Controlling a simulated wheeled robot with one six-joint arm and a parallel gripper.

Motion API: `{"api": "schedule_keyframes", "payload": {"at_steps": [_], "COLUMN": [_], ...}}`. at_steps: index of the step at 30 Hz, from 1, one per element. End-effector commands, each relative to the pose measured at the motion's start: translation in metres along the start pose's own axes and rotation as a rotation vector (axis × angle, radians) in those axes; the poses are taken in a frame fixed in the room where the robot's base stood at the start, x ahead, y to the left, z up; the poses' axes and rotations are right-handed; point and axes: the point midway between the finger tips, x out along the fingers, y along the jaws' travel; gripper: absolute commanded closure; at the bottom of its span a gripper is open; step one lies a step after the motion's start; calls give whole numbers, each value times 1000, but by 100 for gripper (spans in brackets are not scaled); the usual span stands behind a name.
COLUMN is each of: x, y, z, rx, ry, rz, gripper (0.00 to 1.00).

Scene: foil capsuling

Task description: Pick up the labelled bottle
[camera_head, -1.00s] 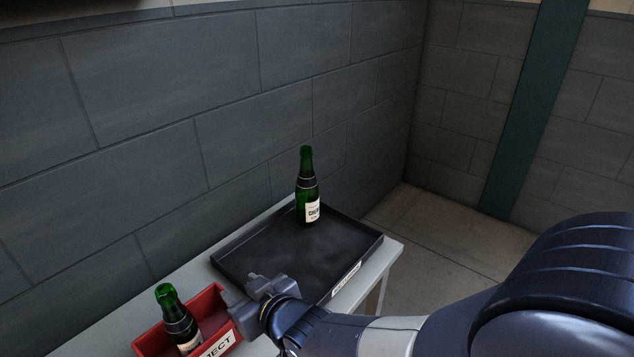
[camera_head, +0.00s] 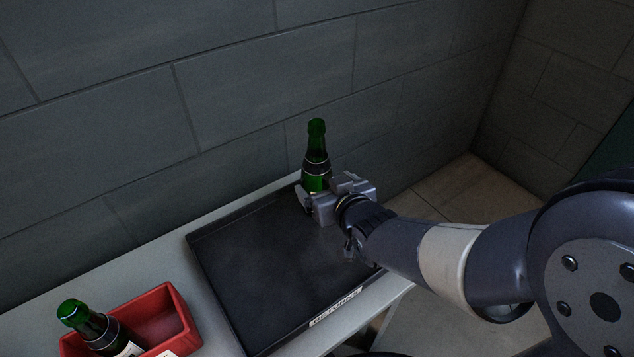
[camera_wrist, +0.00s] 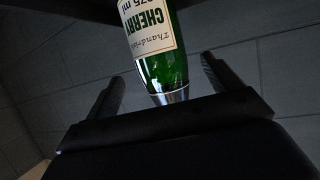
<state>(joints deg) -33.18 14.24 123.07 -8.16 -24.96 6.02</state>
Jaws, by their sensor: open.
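A green bottle (camera_head: 316,160) with a dark and silver neck band stands upright at the back corner of the black tray. My gripper (camera_head: 308,197) is at the bottle's lower body and hides its label in the head view. In the wrist view the same bottle (camera_wrist: 160,66) shows a cream label reading "CHERRY" and "375 ml". It lies between my two open fingers in that picture, with a visible gap on each side. My gripper (camera_wrist: 162,98) is open and holds nothing.
The black tray (camera_head: 265,290) has a white label on its front edge and is otherwise bare. A red box (camera_head: 178,312) at the lower left holds another green bottle (camera_head: 88,322), which leans. A grey block wall (camera_head: 230,100) rises close behind the table (camera_head: 150,268).

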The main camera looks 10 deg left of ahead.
Motion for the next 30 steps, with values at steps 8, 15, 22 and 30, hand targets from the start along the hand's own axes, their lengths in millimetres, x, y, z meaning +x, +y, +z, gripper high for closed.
{"api": "schedule_keyframes", "payload": {"at_steps": [8, 15, 22, 30], "x": [22, 51, 57, 57], "y": [-1, -1, -1, -1], "z": [4, 5, 4, 4], "rx": [-1, 0, 0, -1], "ry": [-1, -1, 1, 1], "rz": [-1, 0, 0, 0], "gripper": [14, 14, 14, 26]}}
